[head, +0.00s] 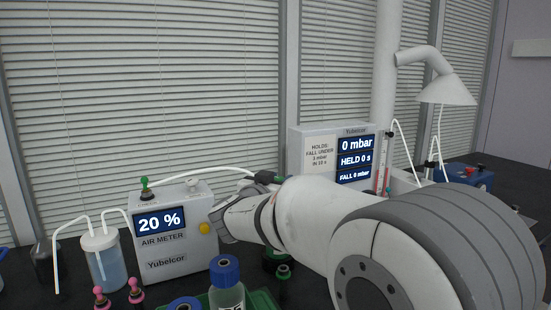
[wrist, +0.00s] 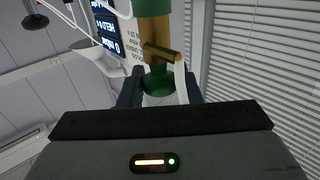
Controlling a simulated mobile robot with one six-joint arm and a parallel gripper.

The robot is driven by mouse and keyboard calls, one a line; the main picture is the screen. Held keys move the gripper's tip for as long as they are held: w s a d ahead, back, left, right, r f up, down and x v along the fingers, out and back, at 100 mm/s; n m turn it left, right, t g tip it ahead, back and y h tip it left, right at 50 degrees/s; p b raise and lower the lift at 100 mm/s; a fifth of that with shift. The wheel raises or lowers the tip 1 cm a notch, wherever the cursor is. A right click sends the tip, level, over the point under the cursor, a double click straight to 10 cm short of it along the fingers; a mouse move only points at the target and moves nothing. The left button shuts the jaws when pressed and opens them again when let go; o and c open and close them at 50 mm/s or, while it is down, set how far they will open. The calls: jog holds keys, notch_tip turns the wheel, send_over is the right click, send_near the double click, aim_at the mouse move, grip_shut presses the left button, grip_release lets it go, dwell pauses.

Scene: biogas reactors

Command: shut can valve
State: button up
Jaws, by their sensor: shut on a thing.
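The valve (wrist: 157,38) shows in the wrist view as a brass body between a green part above and a rounded green part below, with a brass lever across it. My gripper (wrist: 161,82) has its dark fingers on both sides of the lower green part and is shut on the valve. The exact contact is partly hidden by the gripper body. The lever lies at a slant, and I cannot tell whether the valve is open or shut. In the head view, my arm hides most of the can and the gripper.
The air meter (head: 176,240) reads 20 %. The pressure display box (head: 318,150) reads 0 mbar, held 0 s, fall 0 mbar. A jar of blue liquid (head: 107,266), pink-topped fittings (head: 136,290) and a blue-capped bottle (head: 226,285) stand in front. White tubes cross the bench.

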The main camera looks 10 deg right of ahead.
jog(key=m+g+h+p, duration=0.2)
jog(key=p, duration=0.1)
jog(key=shift+r, duration=0.35)
jog(key=shift+f+m+g+h+p, duration=0.15)
jog(key=shift+m+g+h+p, duration=0.55)
jog(key=shift+g+h+p, duration=0.25)
jog(key=o, duration=0.9)
jog(key=shift+f, duration=0.15)
jog(key=v, duration=0.7)
jog(key=shift+s+a, duration=0.2)
jog(key=shift+a, duration=0.15)
